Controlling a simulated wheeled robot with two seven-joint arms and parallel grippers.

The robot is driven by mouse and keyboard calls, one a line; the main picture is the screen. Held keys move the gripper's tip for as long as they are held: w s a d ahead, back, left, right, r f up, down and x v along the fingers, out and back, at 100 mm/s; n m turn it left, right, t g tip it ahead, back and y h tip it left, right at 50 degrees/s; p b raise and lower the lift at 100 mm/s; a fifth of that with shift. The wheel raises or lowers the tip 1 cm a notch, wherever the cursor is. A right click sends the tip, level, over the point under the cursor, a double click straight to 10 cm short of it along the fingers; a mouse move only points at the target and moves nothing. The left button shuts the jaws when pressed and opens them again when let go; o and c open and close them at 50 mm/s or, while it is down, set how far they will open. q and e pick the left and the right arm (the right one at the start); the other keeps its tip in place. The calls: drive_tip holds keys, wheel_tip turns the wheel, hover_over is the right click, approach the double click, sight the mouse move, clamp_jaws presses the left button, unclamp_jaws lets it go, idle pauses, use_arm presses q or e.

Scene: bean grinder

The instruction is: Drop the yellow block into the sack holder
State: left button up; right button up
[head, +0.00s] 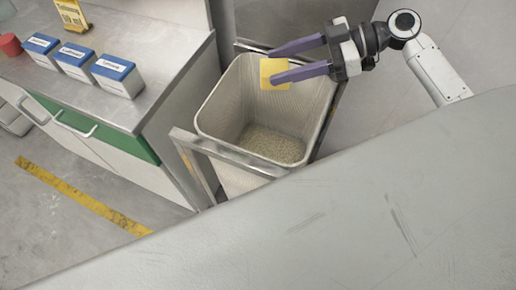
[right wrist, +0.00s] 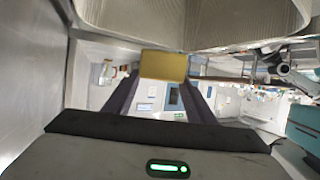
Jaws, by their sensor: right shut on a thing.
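The yellow block (head: 274,73) is between the purple fingers of my right gripper (head: 286,61), which comes in from the right and is shut on it. The block also shows at the fingertips in the right wrist view (right wrist: 164,66). The sack holder (head: 233,152) is a metal frame around an open, pale sack (head: 222,101). Grainy, bean-like material lies on the sack's bottom. In the head view the block appears over the upper part of the sack's opening. Its exact height above the rim is hard to tell. My left gripper is not in view.
A counter (head: 150,30) stands left of the sack holder. On it are several blue-lidded boxes (head: 113,74), a red cylinder (head: 10,45) and a yellow sign (head: 72,14). A large grey surface fills the lower right. A yellow stripe (head: 80,195) marks the floor.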

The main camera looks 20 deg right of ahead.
wheel_tip(320, 180, down, 5)
drive_tip(key=shift+r+b, duration=0.2)
drive_tip(key=shift+b, duration=0.95)
drive_tip(key=o, duration=1.2)
drive_tip(key=shift+f, duration=0.1)
drive_tip(key=b+v, duration=0.1)
drive_tip(key=v, duration=0.9)
drive_tip(key=shift+d+b, duration=0.1)
drive_tip(key=shift+b, duration=0.2)
